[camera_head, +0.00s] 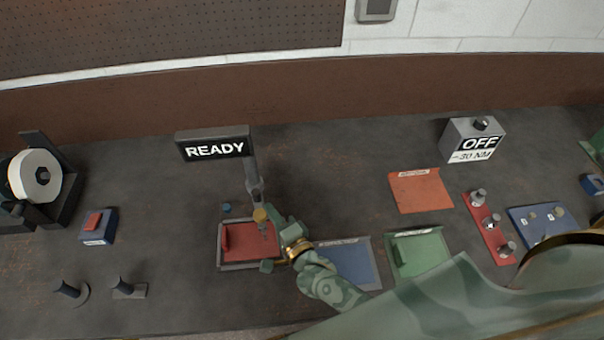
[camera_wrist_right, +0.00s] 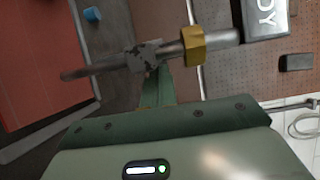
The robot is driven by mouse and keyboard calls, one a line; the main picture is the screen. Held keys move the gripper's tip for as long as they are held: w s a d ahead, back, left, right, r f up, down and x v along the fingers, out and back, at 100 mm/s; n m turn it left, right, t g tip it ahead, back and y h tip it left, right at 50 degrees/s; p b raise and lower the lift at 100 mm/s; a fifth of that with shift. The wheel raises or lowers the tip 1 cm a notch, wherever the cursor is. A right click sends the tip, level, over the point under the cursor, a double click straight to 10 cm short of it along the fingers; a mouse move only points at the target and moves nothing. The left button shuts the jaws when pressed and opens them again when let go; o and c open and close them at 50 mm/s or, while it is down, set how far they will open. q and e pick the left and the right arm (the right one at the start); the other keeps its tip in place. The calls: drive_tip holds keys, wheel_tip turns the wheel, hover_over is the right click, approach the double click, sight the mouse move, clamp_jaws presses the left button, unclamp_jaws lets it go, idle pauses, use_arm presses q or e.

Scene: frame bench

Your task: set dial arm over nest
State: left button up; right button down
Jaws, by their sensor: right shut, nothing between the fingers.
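A grey rod with a brass hex collar (camera_head: 261,214), which looks like the dial arm, reaches from the post toward the tray. In the right wrist view the rod and its brass collar (camera_wrist_right: 194,45) cross the top, and its thin end points toward the red floor (camera_wrist_right: 40,60). My right gripper (camera_head: 272,230) is shut and empty at the tray's right side, its fingertips (camera_wrist_right: 146,58) against or very near the rod. My left gripper is out of view.
Blue (camera_head: 352,262), green (camera_head: 420,252) and orange (camera_head: 420,191) mats lie to the right. A red rack with several knobs (camera_head: 490,228) is further right. A blue box with a red button (camera_head: 97,226) is left.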

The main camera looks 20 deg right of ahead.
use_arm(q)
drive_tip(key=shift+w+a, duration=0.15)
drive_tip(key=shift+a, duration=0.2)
use_arm(e)
drive_tip(key=shift+a, duration=0.8)
drive_tip(key=shift+s+a, duration=0.1)
drive_tip(key=shift+a, duration=0.05)
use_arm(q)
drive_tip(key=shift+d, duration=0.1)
